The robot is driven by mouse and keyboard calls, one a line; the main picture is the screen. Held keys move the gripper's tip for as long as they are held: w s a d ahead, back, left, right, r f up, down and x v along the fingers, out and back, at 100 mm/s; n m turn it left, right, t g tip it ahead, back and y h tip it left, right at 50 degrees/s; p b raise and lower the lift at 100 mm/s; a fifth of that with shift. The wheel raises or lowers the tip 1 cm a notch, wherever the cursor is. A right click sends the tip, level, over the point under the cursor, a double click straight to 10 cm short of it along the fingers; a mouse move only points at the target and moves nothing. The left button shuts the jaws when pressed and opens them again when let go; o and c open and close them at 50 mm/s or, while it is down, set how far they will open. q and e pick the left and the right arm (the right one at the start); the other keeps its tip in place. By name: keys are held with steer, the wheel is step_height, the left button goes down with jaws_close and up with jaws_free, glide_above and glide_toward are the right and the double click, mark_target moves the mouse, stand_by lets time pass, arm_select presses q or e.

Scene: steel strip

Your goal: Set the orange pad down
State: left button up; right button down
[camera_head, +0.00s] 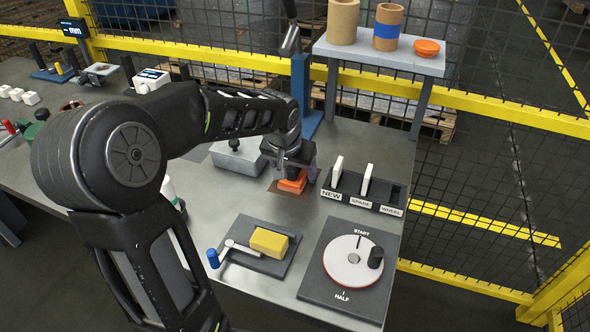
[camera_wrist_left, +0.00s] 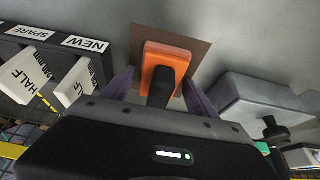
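The orange pad (camera_head: 292,184), a block with a black grip on top, is at a brown square (camera_head: 275,188) on the steel bench. In the left wrist view the pad (camera_wrist_left: 160,55) lies over the brown square (camera_wrist_left: 195,45), and its black grip (camera_wrist_left: 162,86) points toward my palm. My left gripper (camera_head: 297,172) is right above the pad, pointing down. Its two purple fingers stand apart, one on each side of the black grip, with a visible gap on the left side. Whether the pad's underside touches the square is hidden. My right gripper is in neither view.
A rack (camera_head: 368,190) with white tags labelled NEW, SPARE and WHEEL stands close right. A grey block (camera_head: 238,158) with a black knob is left. In front are a yellow block (camera_head: 269,242) on a crank plate and a START/HALF dial (camera_head: 352,262). A blue post (camera_head: 301,85) stands behind.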

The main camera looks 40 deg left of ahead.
arm_select(q)
steer(key=shift+o, duration=1)
steer(key=shift+r, duration=0.1)
steer(key=shift+v, duration=3.8)
